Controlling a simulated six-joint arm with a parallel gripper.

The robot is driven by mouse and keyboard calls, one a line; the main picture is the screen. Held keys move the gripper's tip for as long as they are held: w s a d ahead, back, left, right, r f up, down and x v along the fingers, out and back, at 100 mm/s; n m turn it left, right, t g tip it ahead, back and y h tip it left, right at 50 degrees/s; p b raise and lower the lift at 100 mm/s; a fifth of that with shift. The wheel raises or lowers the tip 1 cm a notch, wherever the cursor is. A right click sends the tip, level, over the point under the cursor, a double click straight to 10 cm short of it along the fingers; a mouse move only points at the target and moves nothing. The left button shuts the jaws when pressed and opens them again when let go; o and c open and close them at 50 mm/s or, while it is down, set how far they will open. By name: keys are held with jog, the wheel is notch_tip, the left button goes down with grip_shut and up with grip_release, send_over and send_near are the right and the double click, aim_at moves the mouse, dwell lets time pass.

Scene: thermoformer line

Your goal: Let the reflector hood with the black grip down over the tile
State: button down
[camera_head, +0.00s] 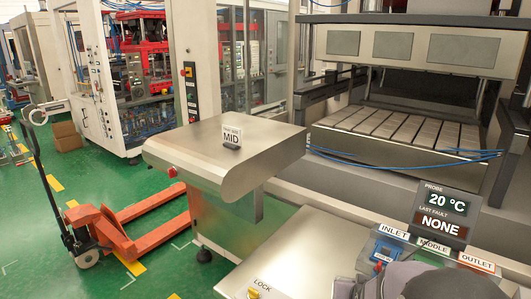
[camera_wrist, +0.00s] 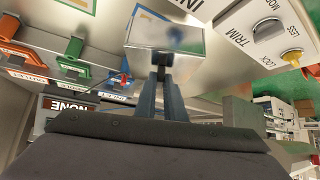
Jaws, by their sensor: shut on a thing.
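The reflector hood (camera_wrist: 150,38) is a shiny metal box in the wrist view, just beyond my fingertips. My gripper (camera_wrist: 162,66) is shut on it at the near side; the black grip is mostly hidden between the fingers. I cannot make out the tile in either view; the hood may cover it. I cannot tell whether the hood hangs clear or rests on something. In the head view only dark parts of my arm show at the bottom right, and the hood is not clearly visible.
Blue inlet (camera_head: 384,251), green middle and orange outlet (camera_head: 478,264) fixtures stand in a row beside the probe display (camera_head: 441,214). A panel with a yellow lock knob (camera_wrist: 292,57) and a trim knob (camera_wrist: 268,28) lies beside the hood. A steel cabinet (camera_head: 190,153) carries a MID sign.

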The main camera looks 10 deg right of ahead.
jog(key=w+a+n+y, duration=0.1)
jog(key=a+n, duration=0.1)
jog(key=a, duration=0.6)
jog(key=w+a+n+y, duration=0.2)
jog(key=a, duration=0.6)
jog(key=shift+w+a+r+t, duration=0.25)
jog(key=shift+a+r+t, duration=0.05)
jog(key=shift+a, duration=0.1)
jog(key=w+d+r+m+h+p, duration=0.25)
jog(key=w+d+r, duration=0.45)
jog(key=w+d, duration=0.5)
jog(key=d+r+m+g+h+p, duration=0.1)
jog(key=d+m, duration=0.2)
jog(key=d, duration=0.9)
jog(key=w+d+r+m+g+h, duration=0.1)
jog(key=d+r+m+h, duration=0.1)
jog(key=d, duration=1)
jog(key=shift+r+m+g+p, duration=0.15)
jog(key=shift+m+g+p, duration=0.2)
jog(key=shift+m, duration=0.2)
jog(key=shift+w+d+h, duration=0.1)
jog(key=shift+h, duration=0.15)
jog(key=shift+b, duration=0.35)
